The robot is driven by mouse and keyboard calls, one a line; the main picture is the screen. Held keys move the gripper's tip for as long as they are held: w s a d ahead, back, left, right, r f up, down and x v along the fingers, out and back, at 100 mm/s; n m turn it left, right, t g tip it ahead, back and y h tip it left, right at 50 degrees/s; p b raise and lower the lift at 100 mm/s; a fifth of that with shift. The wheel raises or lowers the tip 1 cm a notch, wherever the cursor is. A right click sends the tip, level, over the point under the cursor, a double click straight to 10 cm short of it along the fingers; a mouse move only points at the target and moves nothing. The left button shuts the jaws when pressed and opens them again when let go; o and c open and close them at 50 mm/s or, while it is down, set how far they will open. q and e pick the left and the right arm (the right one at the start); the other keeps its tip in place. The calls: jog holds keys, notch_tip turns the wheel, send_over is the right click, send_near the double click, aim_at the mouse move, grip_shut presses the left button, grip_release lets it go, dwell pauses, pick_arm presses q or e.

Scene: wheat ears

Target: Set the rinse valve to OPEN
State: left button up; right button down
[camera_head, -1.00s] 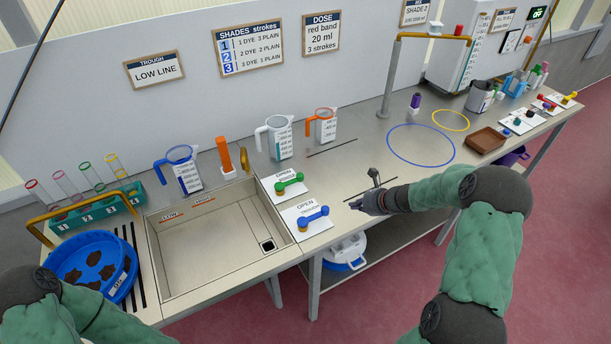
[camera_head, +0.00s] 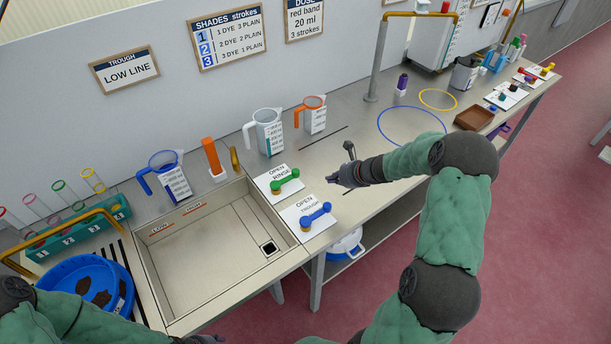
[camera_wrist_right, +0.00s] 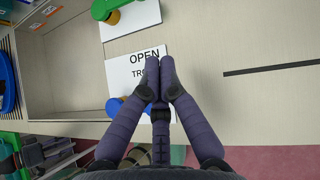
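The rinse valve (camera_head: 286,181) has a green handle on a yellow-orange pivot, on a white card reading OPEN RINSE (camera_head: 276,172). The handle slants up and right from the pivot. Part of it shows at the top of the right wrist view (camera_wrist_right: 104,9). My right gripper (camera_head: 331,179) is right of this valve, apart from it. In the wrist view its fingertips (camera_wrist_right: 161,62) meet over the OPEN TROUGH card (camera_wrist_right: 122,72), with nothing between them. My left arm is at the lower left; only a dark sliver of its hand shows at the bottom edge.
The blue trough valve (camera_head: 316,215) is just in front of the rinse valve, close to my right gripper. The sunken trough (camera_head: 200,250) lies left of both. Jugs (camera_head: 267,133) stand behind. The bench right of the cards is mostly clear.

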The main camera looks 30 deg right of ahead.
aim_at(286, 178)
jog(key=shift+w+f, duration=0.1)
jog(key=b+x, duration=0.1)
jog(key=x, duration=0.9)
jog(key=shift+w+a+f, duration=0.1)
jog(key=shift+f, duration=0.05)
jog(key=shift+w+a, duration=0.2)
jog(key=shift+w, duration=0.3)
jog(key=shift+w+a, duration=0.15)
jog(key=shift+w, duration=0.4)
pick_arm(q)
jog(key=shift+f, duration=0.35)
pick_arm(e)
jog(key=shift+w+a+r, duration=0.2)
jog(key=shift+w, duration=0.45)
pick_arm(q)
jog(key=shift+a+r, duration=0.1)
jog(key=shift+r, duration=0.05)
pick_arm(e)
jog(key=shift+d, duration=0.1)
